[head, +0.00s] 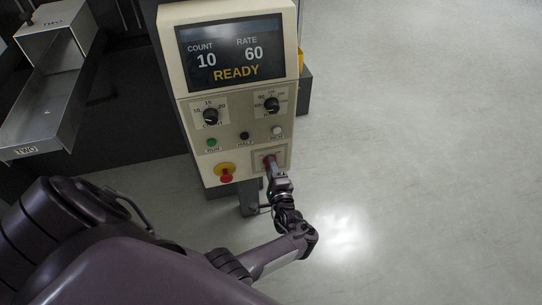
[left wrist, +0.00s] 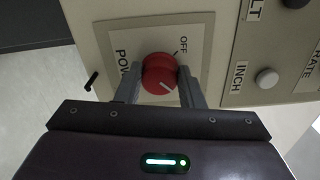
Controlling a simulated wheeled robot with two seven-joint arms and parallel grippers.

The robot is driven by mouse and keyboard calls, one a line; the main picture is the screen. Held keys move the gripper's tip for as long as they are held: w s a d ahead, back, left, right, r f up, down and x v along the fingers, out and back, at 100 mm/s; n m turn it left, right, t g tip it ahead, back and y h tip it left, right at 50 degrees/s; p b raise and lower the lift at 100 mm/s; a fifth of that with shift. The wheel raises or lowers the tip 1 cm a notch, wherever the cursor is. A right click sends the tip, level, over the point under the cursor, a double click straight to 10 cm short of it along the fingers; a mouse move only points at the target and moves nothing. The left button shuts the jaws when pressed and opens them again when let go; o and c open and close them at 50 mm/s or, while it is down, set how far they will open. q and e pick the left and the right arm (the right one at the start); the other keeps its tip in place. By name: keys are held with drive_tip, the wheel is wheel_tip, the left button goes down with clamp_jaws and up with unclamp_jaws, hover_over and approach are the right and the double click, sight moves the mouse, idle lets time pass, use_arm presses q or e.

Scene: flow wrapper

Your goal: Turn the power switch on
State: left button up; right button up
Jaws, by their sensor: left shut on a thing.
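The power switch (left wrist: 160,75) is a red rotary knob on a pale plate marked POW and OFF, with part of the lettering hidden. In the head view the switch (head: 268,161) sits at the lower right of the cream control panel. My left gripper (head: 271,170) is shut on the knob, with one finger on each side in the left wrist view (left wrist: 158,88). My right gripper is not in view.
The control panel (head: 184,60) has a display reading COUNT 10, RATE 60, READY. Above the switch are two black dials, a green RUN button (head: 211,143), a black HALT button and a white INCH button (left wrist: 266,78). Floor at right is clear.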

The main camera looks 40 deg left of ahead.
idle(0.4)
use_arm(q)
drive_tip(key=o, duration=1)
